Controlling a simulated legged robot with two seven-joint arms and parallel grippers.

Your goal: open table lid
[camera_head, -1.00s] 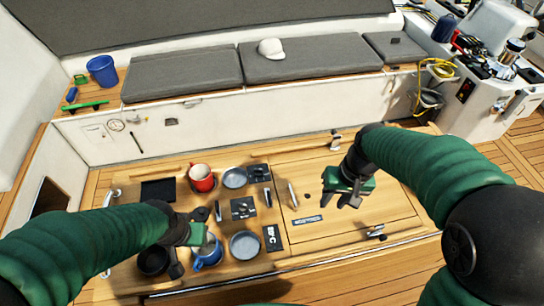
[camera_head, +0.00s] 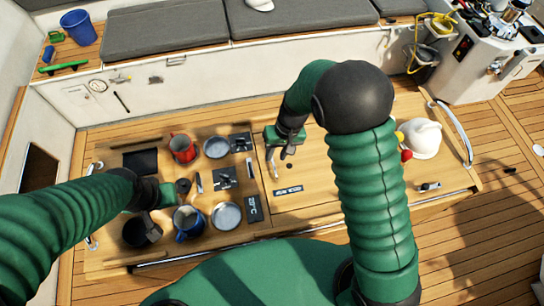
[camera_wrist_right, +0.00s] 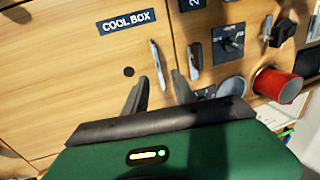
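The wooden table (camera_head: 330,205) has a lid panel on its right half, lying flat and closed. The lid bears a dark COOL BOX label (camera_wrist_right: 126,22), a small dark hole and a slim metal handle (camera_wrist_right: 158,66). My right gripper (camera_wrist_right: 160,88) is open. In the right wrist view its two dark fingers point at the lid, one to each side of the handle's near end; contact cannot be told. The handle (camera_head: 274,167) also shows just below the gripper in the head view. My left gripper (camera_head: 166,194) is over the table's left half beside the blue mug; its fingers are hidden.
The left half holds a red mug (camera_head: 183,149), a blue mug (camera_head: 187,222), grey plates, a dark pot (camera_head: 141,231) and stove knobs. A white hen-shaped thing (camera_head: 424,138) sits at the table's right end. Grey cushioned benches (camera_head: 300,18) run behind.

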